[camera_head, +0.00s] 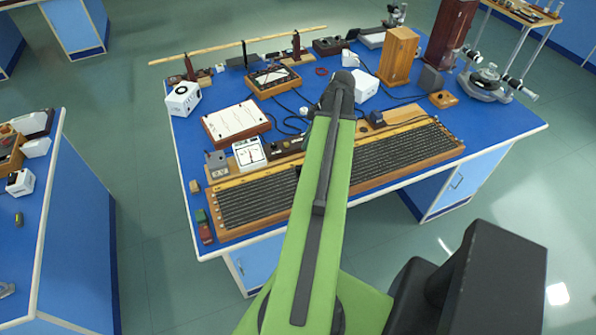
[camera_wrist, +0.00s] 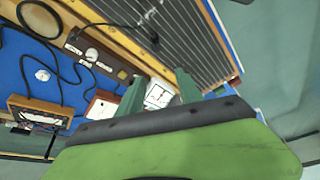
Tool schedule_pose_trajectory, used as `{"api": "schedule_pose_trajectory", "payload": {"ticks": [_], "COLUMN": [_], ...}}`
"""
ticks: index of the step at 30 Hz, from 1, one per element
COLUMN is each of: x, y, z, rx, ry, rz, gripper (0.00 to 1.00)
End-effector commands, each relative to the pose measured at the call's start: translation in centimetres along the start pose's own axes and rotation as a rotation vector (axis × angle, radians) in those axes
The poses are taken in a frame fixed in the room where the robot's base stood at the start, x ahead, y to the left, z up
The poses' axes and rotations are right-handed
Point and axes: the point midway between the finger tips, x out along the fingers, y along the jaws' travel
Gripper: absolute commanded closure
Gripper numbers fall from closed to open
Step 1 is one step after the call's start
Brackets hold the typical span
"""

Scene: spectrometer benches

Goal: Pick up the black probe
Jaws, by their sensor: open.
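In the wrist view a small black piece (camera_wrist: 148,35) with a thin black cable lies at the edge of the long wire board (camera_wrist: 190,40); it looks like the black probe, but it is too small to be sure. The wire board also shows in the head view (camera_head: 255,205), partly covered by my green arm. My gripper (camera_wrist: 161,77) shows in the wrist view with its two grey-green fingers apart and nothing between them. The black piece is beyond the fingertips, apart from them. In the head view my arm hides the gripper.
A white-faced meter (camera_head: 249,153) stands at the board's back edge; it shows beyond my fingers in the wrist view (camera_wrist: 159,95). A white-topped box (camera_head: 236,122), a wooden block (camera_head: 399,56) and loose black cables crowd the blue bench (camera_head: 183,135). Floor is free at left.

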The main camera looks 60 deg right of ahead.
Motion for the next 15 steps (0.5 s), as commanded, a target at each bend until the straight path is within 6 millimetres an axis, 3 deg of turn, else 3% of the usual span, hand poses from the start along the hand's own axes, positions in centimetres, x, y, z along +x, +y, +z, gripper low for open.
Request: {"api": "schedule_pose_trajectory", "payload": {"ticks": [3, 8, 15], "x": [-1.2, -0.9, 3.1], "y": [0.4, 0.4, 0.4], "z": [2.0, 2.2, 2.5], "rx": [-0.017, -0.023, -0.021], "ry": [0.015, 0.016, 0.015], "rz": [0.016, 0.018, 0.017], "gripper": [0.57, 0.57, 0.57]}}
